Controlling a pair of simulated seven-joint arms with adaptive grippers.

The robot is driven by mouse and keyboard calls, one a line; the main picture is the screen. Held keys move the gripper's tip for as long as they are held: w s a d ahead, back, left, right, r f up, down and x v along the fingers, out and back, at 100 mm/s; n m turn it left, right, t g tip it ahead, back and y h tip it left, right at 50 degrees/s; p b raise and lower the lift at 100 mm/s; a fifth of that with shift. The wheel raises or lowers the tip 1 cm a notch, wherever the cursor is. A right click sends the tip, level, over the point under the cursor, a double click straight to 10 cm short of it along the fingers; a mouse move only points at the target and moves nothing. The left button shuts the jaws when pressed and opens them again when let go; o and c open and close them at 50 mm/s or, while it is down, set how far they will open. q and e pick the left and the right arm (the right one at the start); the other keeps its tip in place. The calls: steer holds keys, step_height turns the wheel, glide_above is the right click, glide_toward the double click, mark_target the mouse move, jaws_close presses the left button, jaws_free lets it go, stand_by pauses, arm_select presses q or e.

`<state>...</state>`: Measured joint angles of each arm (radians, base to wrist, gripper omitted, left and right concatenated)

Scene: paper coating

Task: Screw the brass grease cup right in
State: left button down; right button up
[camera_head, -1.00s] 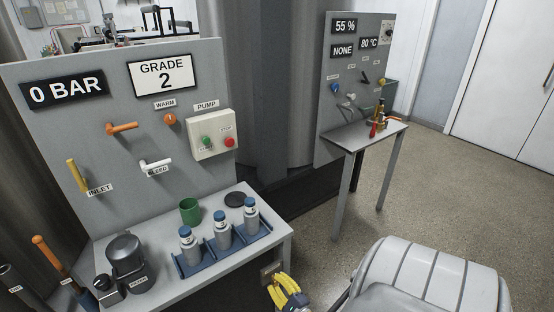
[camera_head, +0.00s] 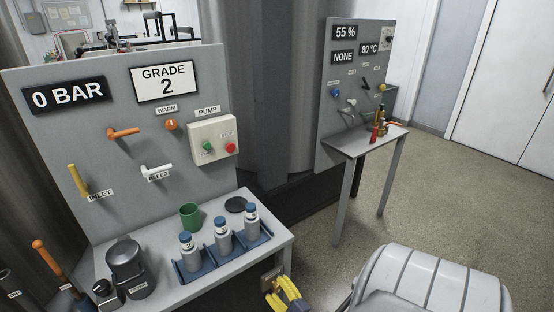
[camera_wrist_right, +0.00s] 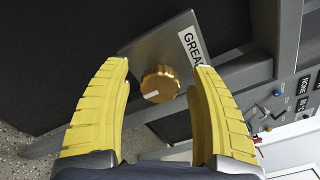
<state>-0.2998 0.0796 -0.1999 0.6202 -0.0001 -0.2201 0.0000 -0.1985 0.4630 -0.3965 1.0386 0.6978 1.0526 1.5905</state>
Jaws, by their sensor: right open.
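The brass grease cup (camera_wrist_right: 160,84) is a round knurled gold cap with a small white mark. It sits on a grey mounting plate (camera_wrist_right: 146,50) with a partly visible label reading "GREA". My right gripper (camera_head: 287,292) has yellow fingers and is low by the right end of the near table in the head view. In the wrist view its open fingers (camera_wrist_right: 161,66) lie to either side of the cup, with visible gaps and no clear contact. In the head view the cup cannot be made out behind the fingers. My left gripper is not in view.
The near table (camera_head: 215,278) holds a blue rack (camera_head: 193,273) of bottles, a green cup (camera_head: 190,216) and a filter canister (camera_head: 126,262). Its panel (camera_head: 105,140) reads 0 BAR. A second table (camera_head: 365,141) stands beyond.

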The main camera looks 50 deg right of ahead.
steer(key=v, duration=1.2)
steer(key=shift+f, duration=0.1)
stand_by(0.4)
steer(key=s+a+f+n+g+y, duration=0.2)
steer(key=s+f+n+g, duration=0.1)
steer(key=f+n, duration=0.4)
steer(key=s+a+f+n+g+y, duration=0.1)
steer(key=s+a+f+n+g, duration=0.2)
steer(key=f+n, duration=0.35)
steer(key=s+a+f+n+g+y, duration=0.2)
steer(key=s+f+n, duration=0.2)
steer(key=f+n, duration=0.3)
steer(key=s+a+f+n+g, duration=0.2)
steer(key=s+f+n+g, duration=0.1)
steer(key=s+f+n, duration=0.3)
steer(key=s+a+f+n+g, duration=0.3)
steer(key=s+f+n+g, duration=0.1)
steer(key=s, duration=0.4)
steer(key=s+a+f+n+g, duration=0.1)
steer(key=s+a, duration=0.1)
steer(key=a, duration=0.5)
steer(key=shift+f+h, duration=0.2)
steer(key=shift+h, duration=0.1)
